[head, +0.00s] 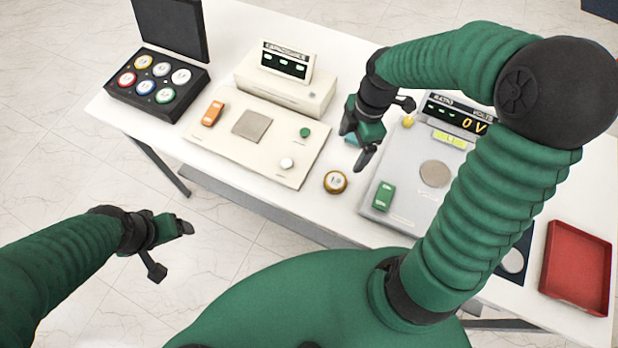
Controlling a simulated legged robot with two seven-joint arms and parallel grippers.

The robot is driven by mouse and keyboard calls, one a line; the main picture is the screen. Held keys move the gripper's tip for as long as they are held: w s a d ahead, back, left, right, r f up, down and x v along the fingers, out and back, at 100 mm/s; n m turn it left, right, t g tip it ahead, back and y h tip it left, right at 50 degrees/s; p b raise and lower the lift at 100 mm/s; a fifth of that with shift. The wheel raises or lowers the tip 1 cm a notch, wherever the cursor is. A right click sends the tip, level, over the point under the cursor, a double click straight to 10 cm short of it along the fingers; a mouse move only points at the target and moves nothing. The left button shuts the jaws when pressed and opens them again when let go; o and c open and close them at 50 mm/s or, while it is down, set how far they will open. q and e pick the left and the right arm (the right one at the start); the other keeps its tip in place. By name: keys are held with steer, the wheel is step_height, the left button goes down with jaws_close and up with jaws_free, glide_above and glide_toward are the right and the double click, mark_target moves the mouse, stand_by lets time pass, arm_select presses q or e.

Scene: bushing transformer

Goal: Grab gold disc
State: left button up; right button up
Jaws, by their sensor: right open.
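A gold-rimmed disc (335,181) with a pale marked top lies flat on the white table, in the gap between the cream panel and the grey panel. My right gripper (385,132) is above the table, up and to the right of the disc. Its fingers are spread and empty, and the lower fingertip is near the disc in the picture but apart from it. My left gripper (170,250) is in front of the table over the floor, far from the disc, with its fingers apart and nothing between them.
An open black case (160,108) holds several coloured discs at the left. The cream panel (255,165) has an orange switch and a raised display. The grey panel (400,215) has a green switch and a "0 V" display. A red tray (577,268) lies at the right.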

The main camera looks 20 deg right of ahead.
steer(key=b, duration=0.1)
glide_above(336, 180)
steer(key=f, duration=0.8)
steer(key=d+f, duration=0.1)
steer(key=f, duration=0.2)
steer(key=shift+w+f, duration=0.2)
steer(key=shift+f, duration=0.2)
steer(key=f, duration=0.2)
steer(key=a+f, duration=0.1)
steer(key=f, duration=0.1)
steer(key=shift+s, duration=0.3)
steer(key=shift+w+f, duration=0.15)
steer(key=shift+f, duration=0.25)
steer(key=c, duration=1.8)
